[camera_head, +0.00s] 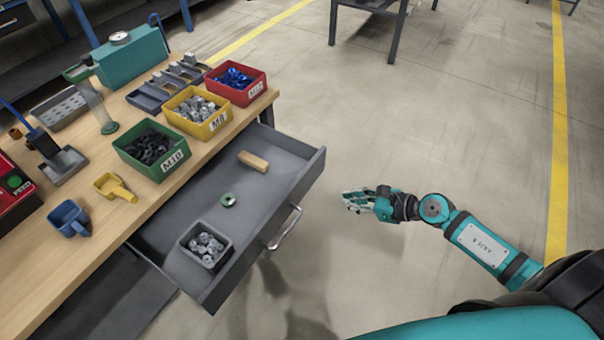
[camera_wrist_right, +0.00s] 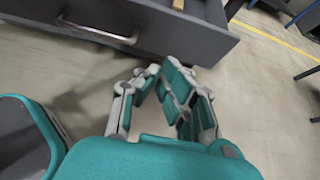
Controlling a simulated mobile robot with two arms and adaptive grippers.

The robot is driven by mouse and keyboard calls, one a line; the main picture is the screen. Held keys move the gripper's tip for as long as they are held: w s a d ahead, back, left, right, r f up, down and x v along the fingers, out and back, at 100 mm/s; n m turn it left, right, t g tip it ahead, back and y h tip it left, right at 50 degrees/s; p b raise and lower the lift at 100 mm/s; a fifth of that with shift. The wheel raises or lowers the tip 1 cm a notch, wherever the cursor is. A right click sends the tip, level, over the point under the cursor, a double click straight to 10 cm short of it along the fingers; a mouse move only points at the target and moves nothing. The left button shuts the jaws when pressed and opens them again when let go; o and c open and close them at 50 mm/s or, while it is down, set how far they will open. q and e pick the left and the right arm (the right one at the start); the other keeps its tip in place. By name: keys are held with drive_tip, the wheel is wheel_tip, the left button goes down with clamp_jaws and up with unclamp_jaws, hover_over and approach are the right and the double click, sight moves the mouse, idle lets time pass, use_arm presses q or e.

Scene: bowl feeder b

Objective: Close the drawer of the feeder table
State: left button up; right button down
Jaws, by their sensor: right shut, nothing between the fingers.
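The grey drawer (camera_head: 171,232) of the feeder table (camera_head: 60,262) is pulled out well past the table edge. Its silver handle (camera_head: 285,228) is on the front panel, facing my right arm. Inside lie a wooden block (camera_head: 253,161), a green ring (camera_head: 228,200) and a small grey bin of metal parts (camera_head: 206,245). My right gripper (camera_head: 350,201) is to the right of the drawer front, apart from it, shut and empty. In the right wrist view, the handle (camera_wrist_right: 97,32) is ahead and to the left of the right gripper (camera_wrist_right: 152,72). My left gripper is not in view.
On the tabletop stand a green bin (camera_head: 151,150), a yellow bin (camera_head: 197,111) and a red bin (camera_head: 235,82). A yellow scoop (camera_head: 114,187) and a blue scoop (camera_head: 69,218) lie nearby. The floor right of the drawer is clear.

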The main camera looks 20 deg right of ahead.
approach(300, 190)
wheel_tip(300, 190, down, 3)
drive_tip(key=w+a, duration=0.1)
drive_tip(key=shift+w+a+p, duration=0.4)
drive_tip(key=shift+w+a, duration=0.35)
drive_tip(key=shift+w, duration=0.3)
drive_tip(key=shift+w+a+f, duration=0.15)
drive_tip(key=shift+w+a, duration=0.2)
drive_tip(key=shift+w, duration=0.15)
